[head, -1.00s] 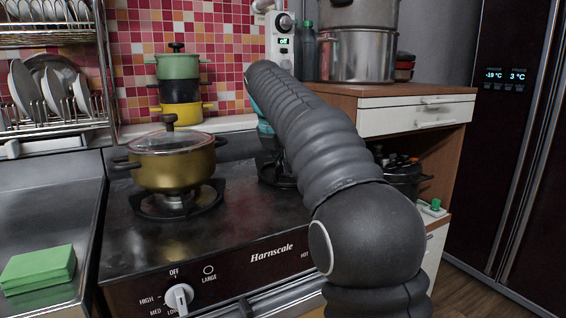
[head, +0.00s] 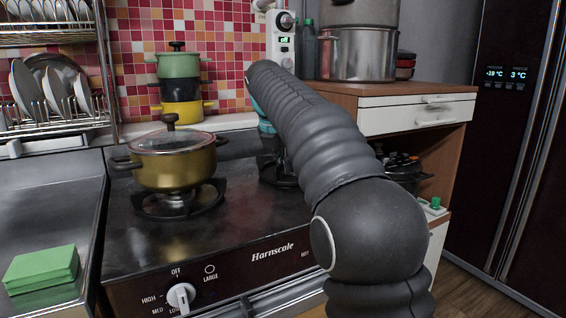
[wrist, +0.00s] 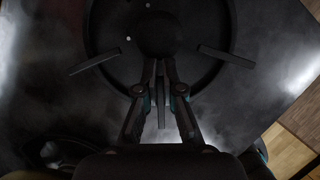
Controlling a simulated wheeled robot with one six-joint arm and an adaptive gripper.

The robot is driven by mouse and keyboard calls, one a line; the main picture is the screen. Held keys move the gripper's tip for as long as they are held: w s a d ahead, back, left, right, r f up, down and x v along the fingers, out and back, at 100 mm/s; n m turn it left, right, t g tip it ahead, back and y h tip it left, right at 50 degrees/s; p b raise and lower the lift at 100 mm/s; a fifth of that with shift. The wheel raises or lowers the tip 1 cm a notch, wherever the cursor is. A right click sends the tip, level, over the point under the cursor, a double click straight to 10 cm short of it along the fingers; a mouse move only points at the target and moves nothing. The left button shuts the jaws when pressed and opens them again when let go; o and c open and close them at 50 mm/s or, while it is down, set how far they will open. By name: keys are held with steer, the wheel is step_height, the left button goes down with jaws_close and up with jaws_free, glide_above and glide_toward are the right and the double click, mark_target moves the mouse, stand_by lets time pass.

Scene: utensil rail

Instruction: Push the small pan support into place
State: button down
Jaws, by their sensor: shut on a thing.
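The small pan support (wrist: 232,57) is a dark ring with arms, seen from above in the wrist view around a round burner cap (wrist: 162,36). My gripper (wrist: 161,68) has its two fingers close together at the near side of the ring, shut on one of the support's arms, which shows as a dark bar between them. In the head view the support (head: 277,178) is a dark shape on the right burner, mostly hidden behind my arm. Whether it sits fully seated is too dark to tell.
A gold pot (head: 172,165) with a glass lid stands on the left burner's support. A green sponge (head: 41,266) lies on the counter at left. A wooden cabinet (head: 400,100) with large pots stands to the right. The front middle of the stove top is clear.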

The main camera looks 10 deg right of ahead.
steer(key=shift+w+d+f, duration=0.1)
steer(key=shift+d+f, duration=0.15)
steer(key=shift+f, duration=0.25)
steer(key=c, duration=1.2)
jaws_free()
steer(key=shift+d, duration=0.1)
steer(key=shift+c, duration=0.2)
steer(key=shift+w, duration=0.1)
steer(key=shift+a+r, duration=0.15)
steer(key=shift+a, duration=0.05)
steer(key=o, duration=0.6)
steer(key=shift+r, duration=0.1)
steer(key=shift+r, duration=3.95)
